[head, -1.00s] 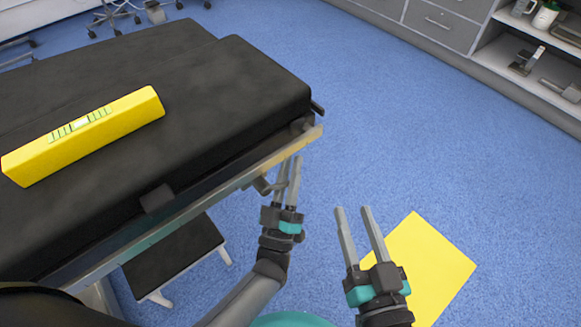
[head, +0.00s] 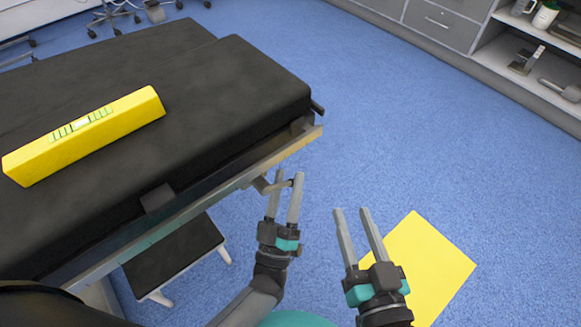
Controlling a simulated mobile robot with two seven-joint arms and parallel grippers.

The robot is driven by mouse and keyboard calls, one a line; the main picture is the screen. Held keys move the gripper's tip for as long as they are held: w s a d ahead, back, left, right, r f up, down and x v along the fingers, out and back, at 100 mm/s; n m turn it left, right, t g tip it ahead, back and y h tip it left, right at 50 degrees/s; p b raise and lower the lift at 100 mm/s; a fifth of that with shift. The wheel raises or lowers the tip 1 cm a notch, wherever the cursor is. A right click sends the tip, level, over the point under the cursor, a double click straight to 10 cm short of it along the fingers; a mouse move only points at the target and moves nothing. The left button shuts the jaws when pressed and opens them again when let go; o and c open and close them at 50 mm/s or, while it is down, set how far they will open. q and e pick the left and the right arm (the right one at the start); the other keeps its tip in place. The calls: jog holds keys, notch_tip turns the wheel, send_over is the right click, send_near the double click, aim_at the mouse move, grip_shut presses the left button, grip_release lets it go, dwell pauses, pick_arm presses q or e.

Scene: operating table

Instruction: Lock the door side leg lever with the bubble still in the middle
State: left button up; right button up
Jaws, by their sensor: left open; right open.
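A yellow spirit level (head: 120,118) lies on the black padded operating table (head: 215,85). Its pale vial window (head: 80,124) faces up, but the bubble is too small to place exactly. A small grey lever (head: 263,185) sticks out under the metal side rail near the table's right corner. My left gripper (head: 288,174) is open, with its fingers pointing up at the lever. The lever's end reaches to the fingers; I cannot tell whether they touch. My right gripper (head: 352,211) is open and empty over the floor, right of the left one.
The metal side rail (head: 225,182) runs along the table's near edge. A black-topped step stool (head: 175,255) stands below it. A yellow sheet (head: 430,265) lies on the blue floor behind my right gripper. Cabinets (head: 440,25) and shelves stand at the top right. The floor between is clear.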

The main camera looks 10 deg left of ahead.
pick_arm(q)
jog(key=v, duration=0.8)
jog(key=shift+s+f, duration=0.15)
jog(key=shift+s, duration=0.25)
pick_arm(e)
jog(key=shift+d+r, duration=0.1)
jog(key=shift+r, duration=0.05)
